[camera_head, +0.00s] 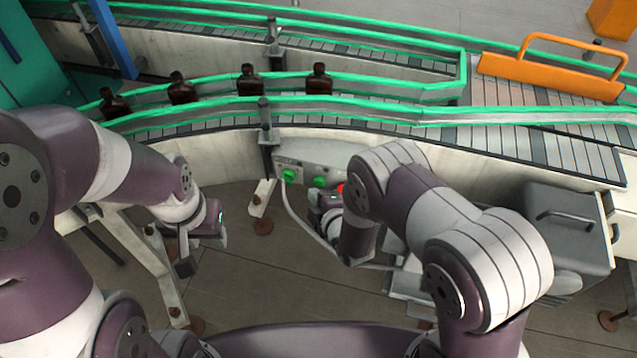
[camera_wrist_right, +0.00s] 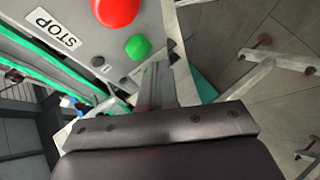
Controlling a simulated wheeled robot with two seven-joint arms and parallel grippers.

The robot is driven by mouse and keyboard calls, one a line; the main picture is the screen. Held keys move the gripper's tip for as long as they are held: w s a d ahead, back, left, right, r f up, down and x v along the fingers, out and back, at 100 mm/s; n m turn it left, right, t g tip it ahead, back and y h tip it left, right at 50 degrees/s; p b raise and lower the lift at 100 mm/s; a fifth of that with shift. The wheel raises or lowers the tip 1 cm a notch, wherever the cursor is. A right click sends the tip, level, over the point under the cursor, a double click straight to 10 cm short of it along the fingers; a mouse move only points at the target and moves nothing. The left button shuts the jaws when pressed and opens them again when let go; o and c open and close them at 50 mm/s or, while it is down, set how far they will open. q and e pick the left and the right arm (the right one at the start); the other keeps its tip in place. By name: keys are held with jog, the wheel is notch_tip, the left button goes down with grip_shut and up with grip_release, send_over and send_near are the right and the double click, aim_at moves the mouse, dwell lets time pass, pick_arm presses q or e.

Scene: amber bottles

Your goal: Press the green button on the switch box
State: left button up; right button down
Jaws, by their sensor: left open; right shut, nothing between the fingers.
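The grey switch box (camera_head: 318,158) is fixed to the side of the conveyor. The green button (camera_head: 319,182) sits on its face, between a green knob (camera_head: 289,175) and the partly hidden red button (camera_head: 340,188). In the right wrist view the green button (camera_wrist_right: 138,46) is below the large red button (camera_wrist_right: 117,10). My right gripper (camera_wrist_right: 160,78) is shut and empty, its tips just below the green button in that picture; I cannot see contact. In the head view my right arm partly hides this gripper. My left gripper (camera_head: 204,254) is open and empty, left of the box.
Several amber bottles (camera_head: 249,80) stand on the green-railed conveyor (camera_head: 360,110) behind the box. A grey case (camera_head: 560,235) stands at the right. Conveyor legs (camera_head: 158,280) stand near my left gripper.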

dwell(0.7)
jog(key=shift+w+d, duration=0.1)
jog(key=shift+w, duration=0.35)
jog(key=shift+w+d+b, duration=0.15)
jog(key=shift+w+b, duration=0.2)
jog(key=shift+w, duration=0.05)
dwell(0.5)
jog(key=shift+s, duration=0.1)
jog(key=shift+s+a, duration=0.25)
jog(key=shift+s, duration=0.5)
jog(key=s, duration=0.1)
jog(key=s+a+p, duration=0.1)
jog(key=s, duration=0.2)
jog(key=shift+s+a, duration=0.3)
jog(key=shift+s, duration=0.05)
dwell(0.8)
